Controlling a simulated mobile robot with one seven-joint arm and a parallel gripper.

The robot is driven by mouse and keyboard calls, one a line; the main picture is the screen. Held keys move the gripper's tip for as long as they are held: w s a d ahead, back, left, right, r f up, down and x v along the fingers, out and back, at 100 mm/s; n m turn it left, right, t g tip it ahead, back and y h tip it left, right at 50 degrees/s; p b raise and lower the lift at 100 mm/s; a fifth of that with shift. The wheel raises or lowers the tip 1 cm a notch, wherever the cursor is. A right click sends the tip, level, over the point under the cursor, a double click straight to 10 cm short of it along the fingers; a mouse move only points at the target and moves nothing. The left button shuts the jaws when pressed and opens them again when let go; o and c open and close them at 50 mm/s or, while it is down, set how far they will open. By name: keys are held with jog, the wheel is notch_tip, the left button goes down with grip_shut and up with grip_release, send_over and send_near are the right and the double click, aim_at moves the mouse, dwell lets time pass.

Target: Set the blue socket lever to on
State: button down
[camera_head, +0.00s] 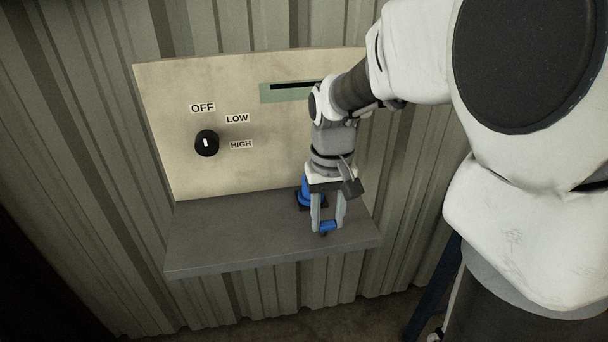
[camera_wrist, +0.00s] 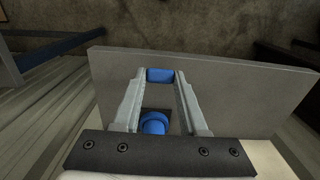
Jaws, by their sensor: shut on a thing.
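The blue socket (camera_head: 305,188) stands on the grey shelf (camera_head: 215,240), toward its right side, on a dark base. Its blue lever (camera_head: 328,226) shows between my fingertips and points toward the shelf's front edge. My gripper (camera_head: 327,224) reaches down over the shelf and is shut on the lever. In the wrist view, the lever's end (camera_wrist: 160,75) fills the gap between the two fingertips, and the round blue body (camera_wrist: 153,124) shows lower, between the fingers. My gripper and wrist hide part of the socket. No on or off marking by it is visible.
A beige panel (camera_head: 180,110) rises behind the shelf. It carries a black knob (camera_head: 206,143) with OFF, LOW and HIGH labels and a green plate (camera_head: 272,94) with a dark slot, partly hidden by my arm. The shelf's left part is clear. Corrugated walls surround the panel.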

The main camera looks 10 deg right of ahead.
jog(key=shift+w+r, duration=0.1)
jog(key=shift+w+r+g+p, duration=0.2)
jog(key=shift+g+p, duration=0.2)
jog(key=shift+p, duration=0.65)
jog(key=p, duration=0.1)
jog(key=w+g+p, duration=0.1)
jog(key=p, duration=0.1)
jog(key=shift+r+g, duration=0.2)
jog(key=shift+g, duration=0.1)
jog(key=w+g+p, duration=0.1)
jog(key=g+p, duration=0.1)
jog(key=p, duration=0.2)
jog(key=shift+w+f, duration=0.1)
jog(key=shift+w, duration=0.2)
jog(key=shift+w+f+g+p, duration=0.2)
jog(key=shift+w+g+p, duration=0.35)
jog(key=shift+p, duration=0.4)
jog(key=shift+c, duration=2.2)
grip_release()
jog(key=shift+s+f, duration=0.1)
